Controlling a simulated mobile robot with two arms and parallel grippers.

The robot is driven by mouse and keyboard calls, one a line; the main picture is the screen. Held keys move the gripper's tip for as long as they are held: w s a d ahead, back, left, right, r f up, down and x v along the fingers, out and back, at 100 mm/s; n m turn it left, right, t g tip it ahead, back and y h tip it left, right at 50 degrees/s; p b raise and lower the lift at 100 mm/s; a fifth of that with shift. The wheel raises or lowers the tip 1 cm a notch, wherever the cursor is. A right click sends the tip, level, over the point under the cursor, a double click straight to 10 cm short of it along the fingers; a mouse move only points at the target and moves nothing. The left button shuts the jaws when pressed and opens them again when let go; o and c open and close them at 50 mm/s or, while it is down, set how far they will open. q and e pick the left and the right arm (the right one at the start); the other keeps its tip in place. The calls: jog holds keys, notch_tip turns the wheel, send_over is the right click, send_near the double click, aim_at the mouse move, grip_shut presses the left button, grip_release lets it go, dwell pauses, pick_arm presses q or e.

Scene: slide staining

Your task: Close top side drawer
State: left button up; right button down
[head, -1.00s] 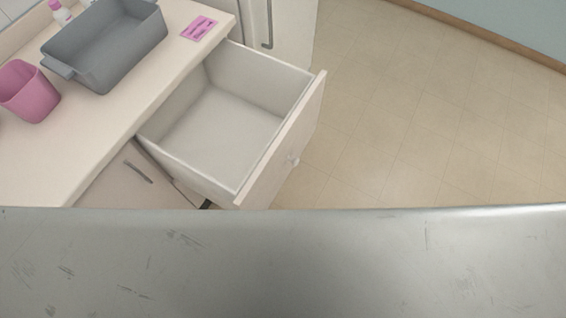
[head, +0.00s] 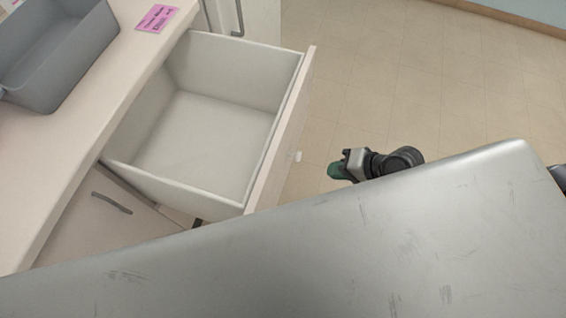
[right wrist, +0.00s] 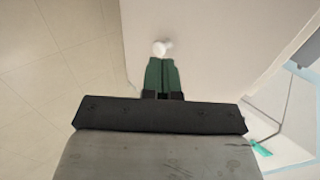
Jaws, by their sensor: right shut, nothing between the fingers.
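The top side drawer (head: 205,140) is pulled well out from under the counter and is empty. Its front panel (head: 284,132) faces right, with a small white knob (head: 298,156). My right gripper (head: 335,170) is just right of the knob in the head view, apart from it in the picture. In the right wrist view, my right gripper's green fingers (right wrist: 161,62) are together and empty, pointing at the drawer front, with the white knob (right wrist: 162,47) at or just beyond their tips. I cannot tell whether they touch. My left gripper is not in view.
A grey tub (head: 55,50) and a pink label (head: 157,18) are on the counter (head: 60,170). A closed cabinet door with a dark handle (head: 112,203) is below the counter. The tiled floor (head: 430,100) to the right is clear.

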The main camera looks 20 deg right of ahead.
aim_at(281, 170)
jog(key=x, duration=0.3)
jog(key=a+r+x, duration=0.1)
jog(key=x, duration=0.7)
jog(key=shift+w+a+r, duration=0.1)
jog(key=shift+w+a, duration=0.2)
jog(key=shift+w, duration=0.05)
jog(key=shift+w+a, duration=0.45)
jog(key=shift+a, duration=0.2)
